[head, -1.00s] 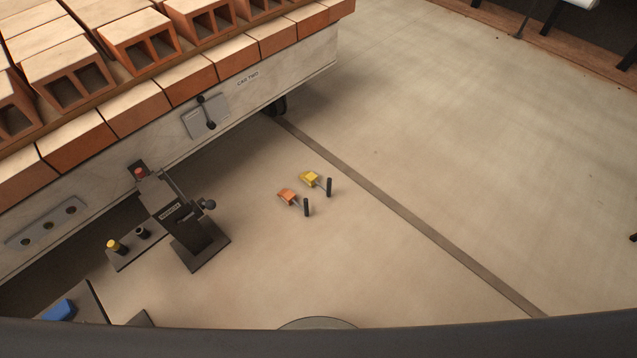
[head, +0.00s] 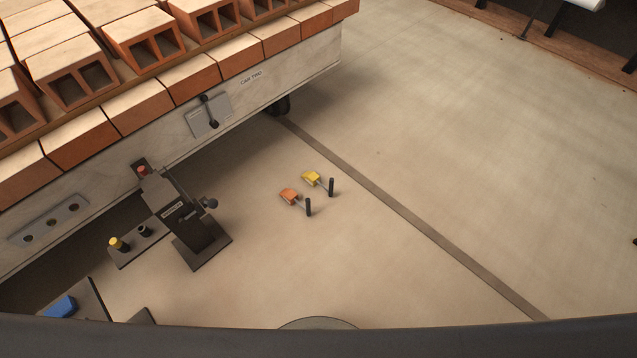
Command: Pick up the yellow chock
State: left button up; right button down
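The yellow chock (head: 311,178) lies on the floor near the middle of the head view, with a short dark upright handle (head: 331,187) at its right end. An orange chock (head: 289,196) of the same kind lies just to its lower left, with its own dark handle (head: 308,207). The two are close together but apart. Neither of my grippers shows in the head view.
A cart (head: 300,85) loaded with hollow bricks fills the upper left. A dark stand with a red button (head: 142,170) is left of the chocks. A yellow knob (head: 115,243) and blue piece (head: 60,306) are lower left. A dark strip (head: 400,215) crosses the floor; right is clear.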

aim_at(312, 178)
jog(key=z, duration=1.45)
jog(key=i, duration=1.3)
jog(key=u, duration=2.95)
